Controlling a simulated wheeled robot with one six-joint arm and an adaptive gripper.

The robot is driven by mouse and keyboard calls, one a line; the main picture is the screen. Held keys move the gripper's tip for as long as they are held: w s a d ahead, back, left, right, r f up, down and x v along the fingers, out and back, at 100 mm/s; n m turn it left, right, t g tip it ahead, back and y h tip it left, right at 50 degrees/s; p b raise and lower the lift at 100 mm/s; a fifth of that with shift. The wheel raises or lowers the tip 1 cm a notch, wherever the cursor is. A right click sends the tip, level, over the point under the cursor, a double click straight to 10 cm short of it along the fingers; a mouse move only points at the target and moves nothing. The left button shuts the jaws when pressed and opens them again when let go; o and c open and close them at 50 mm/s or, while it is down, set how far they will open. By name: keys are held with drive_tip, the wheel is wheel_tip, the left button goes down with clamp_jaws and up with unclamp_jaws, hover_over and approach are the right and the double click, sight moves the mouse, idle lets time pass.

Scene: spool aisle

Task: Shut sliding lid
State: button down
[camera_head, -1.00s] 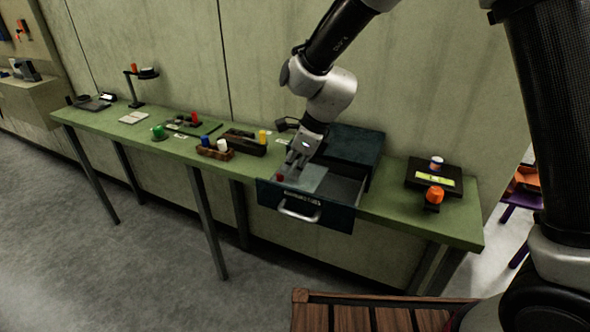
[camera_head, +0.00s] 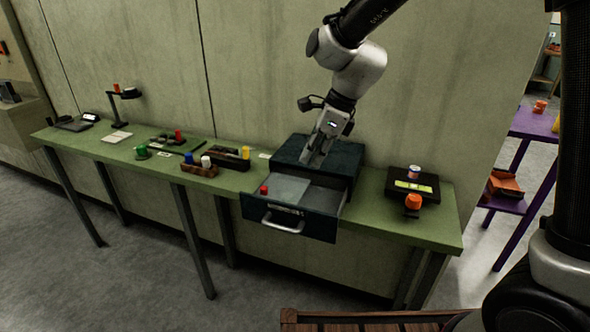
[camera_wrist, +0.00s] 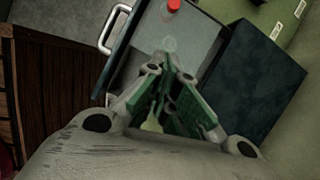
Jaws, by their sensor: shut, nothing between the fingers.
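A dark blue drawer (camera_head: 290,222) with a pale handle (camera_head: 283,224) is pulled out of its cabinet (camera_head: 335,158). A pale grey sliding lid (camera_head: 285,189) covers the left part of the drawer, and the right part is uncovered. A red knob (camera_head: 264,190) stands at the lid's left end. The wrist view also shows the lid (camera_wrist: 190,42), the red knob (camera_wrist: 174,5) and the handle (camera_wrist: 113,28). My gripper (camera_head: 309,161) is shut and empty, near the cabinet's front edge and right of the knob. Its fingertips (camera_wrist: 172,66) appear over the lid; I cannot tell whether they touch.
A black device (camera_head: 412,187) and an orange-topped item (camera_head: 413,203) stand right of the cabinet on the green bench (camera_head: 365,212). A wooden tray with coloured pegs (camera_head: 200,170) is to the left. A purple shelf (camera_head: 515,160) stands at the far right.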

sight(268, 191)
drive_tip(key=x, duration=1)
drive_tip(key=shift+r, duration=0.1)
drive_tip(key=a, duration=0.3)
drive_tip(key=shift+w+a, duration=0.2)
drive_tip(key=shift+a, duration=0.05)
drive_tip(key=shift+w+a, duration=0.1)
drive_tip(key=shift+a, duration=0.3)
drive_tip(key=shift+w+a, duration=0.15)
drive_tip(key=shift+a, duration=0.45)
drive_tip(key=shift+w+a, duration=0.15)
drive_tip(key=shift+a, duration=0.45)
